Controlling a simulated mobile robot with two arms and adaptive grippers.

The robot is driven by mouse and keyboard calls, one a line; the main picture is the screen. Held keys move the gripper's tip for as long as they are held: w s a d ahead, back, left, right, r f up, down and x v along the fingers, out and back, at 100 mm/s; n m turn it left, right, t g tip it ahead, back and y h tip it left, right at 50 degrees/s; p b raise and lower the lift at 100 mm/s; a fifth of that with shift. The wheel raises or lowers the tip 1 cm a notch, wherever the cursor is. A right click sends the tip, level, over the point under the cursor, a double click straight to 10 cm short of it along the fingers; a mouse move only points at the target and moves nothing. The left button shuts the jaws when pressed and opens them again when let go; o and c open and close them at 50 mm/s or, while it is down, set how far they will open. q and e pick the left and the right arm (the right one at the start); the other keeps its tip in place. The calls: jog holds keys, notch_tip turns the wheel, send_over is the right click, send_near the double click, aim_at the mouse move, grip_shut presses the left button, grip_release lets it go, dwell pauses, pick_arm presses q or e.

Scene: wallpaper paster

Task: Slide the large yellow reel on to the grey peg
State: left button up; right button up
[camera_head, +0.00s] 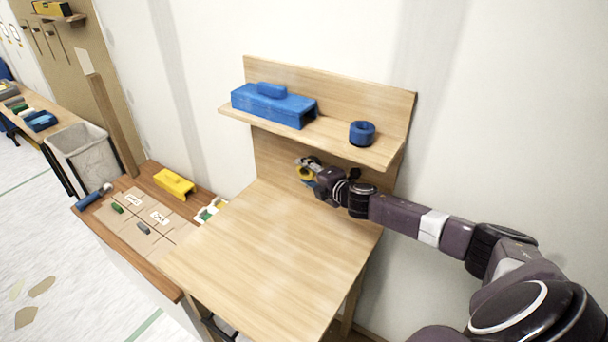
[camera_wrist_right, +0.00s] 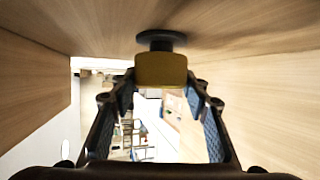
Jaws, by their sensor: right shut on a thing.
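The yellow reel (camera_head: 305,174) is held in my right gripper (camera_head: 306,170), under the shelf and close to the back board. In the right wrist view the yellow reel (camera_wrist_right: 161,70) sits between the fingertips. The dark grey peg (camera_wrist_right: 161,39), with its round flange, stands out from a wooden surface just beyond the reel's upper edge in that picture. Reel and peg look lined up and very close or touching. I cannot tell how far the peg is inside the reel, as the bore is hidden. In the head view the gripper hides the peg. My left gripper is out of view.
The shelf (camera_head: 300,137) above my right gripper carries a blue box-like tool (camera_head: 272,104) and a blue ring (camera_head: 362,133). The wooden tabletop (camera_head: 270,255) below is clear. A lower bench at left holds a yellow block (camera_head: 174,184). A grey bin (camera_head: 88,155) stands behind.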

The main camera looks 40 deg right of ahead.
jog(key=shift+w+d+r, duration=0.1)
jog(key=shift+w+d, duration=0.2)
jog(key=shift+d, duration=0.5)
jog(key=o, duration=1.2)
jog(key=shift+o, duration=0.7)
jog(key=shift+o, duration=1.4)
jog(key=shift+a, duration=0.1)
jog(key=s+a+p, duration=0.1)
jog(key=s+a, duration=0.1)
jog(key=a, duration=0.4)
jog(key=shift+s+a+p, duration=0.15)
jog(key=shift+s+p, duration=0.2)
jog(key=shift+p, duration=0.05)
